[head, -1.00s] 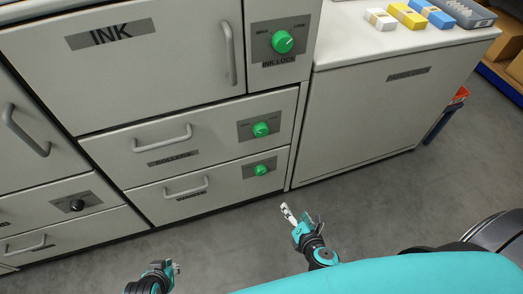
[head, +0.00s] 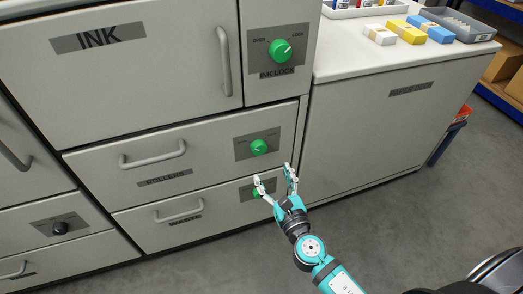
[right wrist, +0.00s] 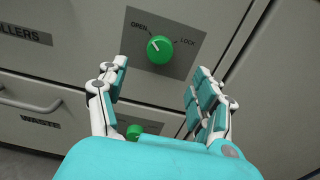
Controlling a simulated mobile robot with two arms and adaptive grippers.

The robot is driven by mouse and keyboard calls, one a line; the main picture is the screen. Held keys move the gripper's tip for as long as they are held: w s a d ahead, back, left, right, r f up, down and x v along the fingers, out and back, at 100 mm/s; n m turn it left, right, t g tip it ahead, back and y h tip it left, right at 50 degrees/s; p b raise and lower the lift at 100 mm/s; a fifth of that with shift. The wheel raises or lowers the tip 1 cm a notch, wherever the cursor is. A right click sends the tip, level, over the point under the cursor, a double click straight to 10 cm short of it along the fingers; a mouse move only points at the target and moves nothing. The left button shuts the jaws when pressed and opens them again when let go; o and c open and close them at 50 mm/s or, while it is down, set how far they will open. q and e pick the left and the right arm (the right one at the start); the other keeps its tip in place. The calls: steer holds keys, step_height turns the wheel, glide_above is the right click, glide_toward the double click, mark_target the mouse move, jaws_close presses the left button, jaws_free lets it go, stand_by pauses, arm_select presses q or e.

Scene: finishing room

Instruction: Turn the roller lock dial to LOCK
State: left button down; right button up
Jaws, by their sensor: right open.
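The green roller lock dial (head: 258,146) sits on a grey plate at the right end of the ROLLERS drawer (head: 125,165). In the right wrist view the dial (right wrist: 160,49) has OPEN at upper left and LOCK at upper right, and its white mark points up-left toward OPEN. My right gripper (head: 274,176) is open and empty, its fingertips below the roller dial in the head view. In the right wrist view its fingers (right wrist: 158,78) stand apart below the dial, not touching it. My left gripper is out of view.
The waste dial (right wrist: 135,131) lies below, partly hidden by my right gripper. The ink lock dial (head: 280,50) is above. Handles stick out from the ROLLERS (head: 152,158) and WASTE (head: 180,215) drawers. A white-topped cabinet (head: 370,130) stands at right. The grey floor in front is clear.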

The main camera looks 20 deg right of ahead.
mark_target(260, 151)
steer(key=w, duration=0.9)
steer(key=shift+w+a, duration=0.15)
steer(key=shift+w, duration=0.1)
steer(key=shift+c, duration=0.4)
steer(key=c, duration=1.1)
